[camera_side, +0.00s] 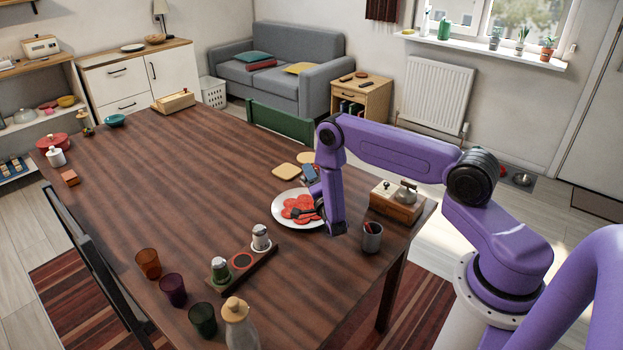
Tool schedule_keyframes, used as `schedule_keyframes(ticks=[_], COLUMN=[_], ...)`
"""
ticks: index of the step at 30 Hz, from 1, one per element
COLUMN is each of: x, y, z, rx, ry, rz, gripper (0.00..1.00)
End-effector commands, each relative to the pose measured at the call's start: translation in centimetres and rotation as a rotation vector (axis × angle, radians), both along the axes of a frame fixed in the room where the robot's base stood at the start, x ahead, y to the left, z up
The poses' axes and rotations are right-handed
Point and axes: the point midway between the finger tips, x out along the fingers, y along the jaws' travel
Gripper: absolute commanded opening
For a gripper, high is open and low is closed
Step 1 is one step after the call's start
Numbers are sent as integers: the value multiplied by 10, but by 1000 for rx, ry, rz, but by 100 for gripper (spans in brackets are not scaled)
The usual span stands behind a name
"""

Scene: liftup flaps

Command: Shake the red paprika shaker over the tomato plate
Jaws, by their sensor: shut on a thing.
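The white plate (282,214) with red tomato slices (297,209) lies near the right side of the table. My gripper (320,210) is low at the plate's right edge, partly hidden by my own purple wrist. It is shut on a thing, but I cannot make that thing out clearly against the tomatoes. The wooden shaker rack (262,257) stands in front of the plate. It holds a green shaker (220,270) and a white shaker (261,238). Its middle place, marked with a red disc (242,262), is empty. No red shaker shows plainly elsewhere.
Several dark coloured cups (173,290) and a bottle with a yellowish top (238,325) stand at the front. A grey cup (372,238) and a wooden box (397,205) are right of my gripper. Coasters (286,171) lie behind the plate. The table's middle-left is clear.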

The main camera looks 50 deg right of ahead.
Motion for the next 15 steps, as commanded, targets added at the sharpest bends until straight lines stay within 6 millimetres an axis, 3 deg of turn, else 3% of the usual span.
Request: schedule_keyframes(ticks=[7, 15], x=[0, 0], y=[0, 0], z=[17, -2], rx=[0, 0], ry=[0, 1], rz=[-1, 0], gripper=[15, 15])
